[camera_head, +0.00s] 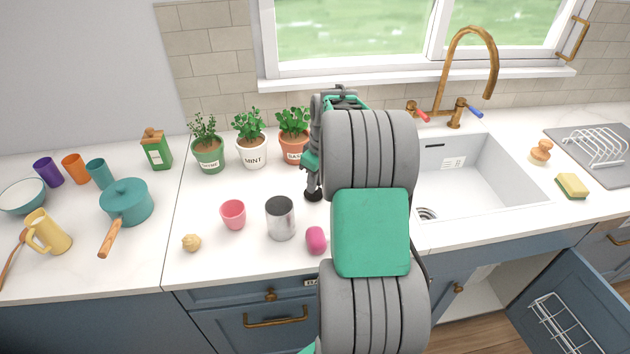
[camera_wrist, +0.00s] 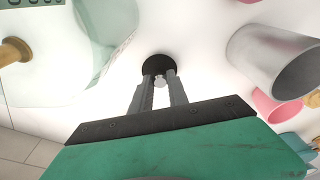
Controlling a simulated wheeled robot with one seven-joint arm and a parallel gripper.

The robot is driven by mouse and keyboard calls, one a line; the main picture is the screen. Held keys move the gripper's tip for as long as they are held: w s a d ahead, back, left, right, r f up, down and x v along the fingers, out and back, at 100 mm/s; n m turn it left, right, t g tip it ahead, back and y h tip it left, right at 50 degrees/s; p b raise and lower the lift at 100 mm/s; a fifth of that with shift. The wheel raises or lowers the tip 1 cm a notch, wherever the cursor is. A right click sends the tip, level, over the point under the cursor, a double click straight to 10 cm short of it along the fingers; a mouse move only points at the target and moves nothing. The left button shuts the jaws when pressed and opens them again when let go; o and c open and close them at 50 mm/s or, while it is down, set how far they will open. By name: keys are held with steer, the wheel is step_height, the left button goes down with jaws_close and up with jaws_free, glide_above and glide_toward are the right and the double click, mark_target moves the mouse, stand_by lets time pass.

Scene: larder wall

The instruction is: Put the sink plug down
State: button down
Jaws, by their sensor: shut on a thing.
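The sink plug (camera_head: 313,196) is a small black disc at the left of the sink, low over the white counter. In the wrist view the black plug (camera_wrist: 157,65) has a pale knob between the fingertips. My gripper (camera_head: 312,180) is shut on that knob, and it also shows in the wrist view (camera_wrist: 160,84). I cannot tell whether the disc touches the counter. The white sink (camera_head: 500,178) is to the right, with its drain (camera_head: 427,213) in view. My arm hides the sink's left part and some counter.
A metal tumbler (camera_head: 280,220), a pink cup (camera_head: 233,214) and a bright pink object (camera_head: 316,240) stand left and in front of my gripper. Potted herbs, including the mint pot (camera_head: 252,152), line the back. A brass tap (camera_head: 455,112) rises behind the sink.

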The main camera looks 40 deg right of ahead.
mark_target(320, 196)
steer(key=c, duration=1.3)
jaws_free()
steer(key=shift+r, duration=0.6)
step_height(320, 196, up, 10)
steer(key=s+r, duration=0.1)
steer(key=s, duration=0.1)
steer(key=s+a+r, duration=0.1)
steer(key=a+r, duration=0.1)
steer(key=a, duration=0.9)
steer(key=s+a+f+m, duration=0.1)
steer(key=s+a+f, duration=0.1)
steer(key=s+a, duration=0.2)
steer(key=s+a+f+m+t, duration=0.1)
steer(key=s+a+f, duration=0.1)
steer(key=s+a, duration=0.3)
steer(key=s+a+f+m+t, duration=0.1)
steer(key=s+a+f, duration=0.1)
steer(key=s+a, duration=0.2)
steer(key=shift+s+a+f+m+h, duration=0.1)
steer(key=shift+s+a+m+h, duration=0.25)
steer(key=shift+a, duration=0.25)
